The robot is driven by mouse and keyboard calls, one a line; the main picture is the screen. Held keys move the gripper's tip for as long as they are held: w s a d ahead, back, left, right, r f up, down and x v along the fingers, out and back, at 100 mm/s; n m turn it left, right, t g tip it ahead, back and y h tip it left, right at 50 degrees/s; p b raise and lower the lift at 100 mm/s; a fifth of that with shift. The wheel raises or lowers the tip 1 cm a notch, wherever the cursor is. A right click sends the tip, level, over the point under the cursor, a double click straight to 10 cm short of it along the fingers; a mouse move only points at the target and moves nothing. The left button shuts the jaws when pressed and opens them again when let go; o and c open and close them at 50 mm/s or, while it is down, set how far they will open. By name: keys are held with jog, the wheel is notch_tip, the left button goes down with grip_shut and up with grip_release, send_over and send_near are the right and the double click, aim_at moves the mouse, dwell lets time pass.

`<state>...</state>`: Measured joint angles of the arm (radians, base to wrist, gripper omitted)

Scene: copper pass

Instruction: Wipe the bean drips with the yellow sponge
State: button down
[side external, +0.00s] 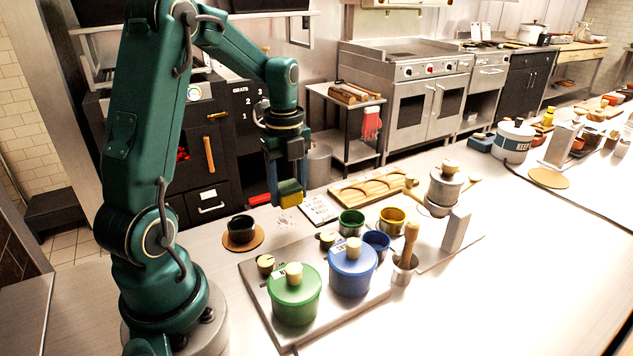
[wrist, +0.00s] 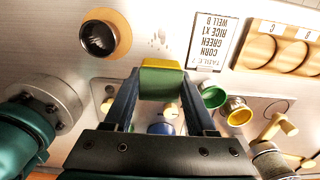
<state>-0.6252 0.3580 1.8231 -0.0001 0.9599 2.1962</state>
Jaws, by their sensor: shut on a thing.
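My gripper (side external: 287,188) points down over the counter and is shut on the yellow sponge (side external: 291,199), which has a green layer. In the wrist view the sponge (wrist: 162,82) is pinched between both fingertips. The bean drips (wrist: 158,40) are small pale-brown spots on the counter, just beyond the sponge in the wrist view, between the dark cup and the card. The sponge does not cover these spots. The sponge appears held above the counter; the exact gap is hard to tell.
A dark cup (side external: 240,229) on a round coaster stands left of the sponge. A printed card (side external: 319,209) and a wooden board with hollows (side external: 368,187) lie to the right. A green lidded pot (side external: 294,297) and a blue lidded pot (side external: 352,268) stand in front.

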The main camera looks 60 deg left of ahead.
aim_at(291, 231)
jog(key=shift+f, duration=3.05)
jog(key=shift+a+f, duration=0.3)
jog(key=shift+a, duration=0.35)
jog(key=shift+a+f, duration=0.3)
jog(key=shift+a, duration=2.85)
jog(key=shift+d, duration=3.9)
jog(key=shift+a+r, duration=0.1)
jog(key=shift+r, duration=4)
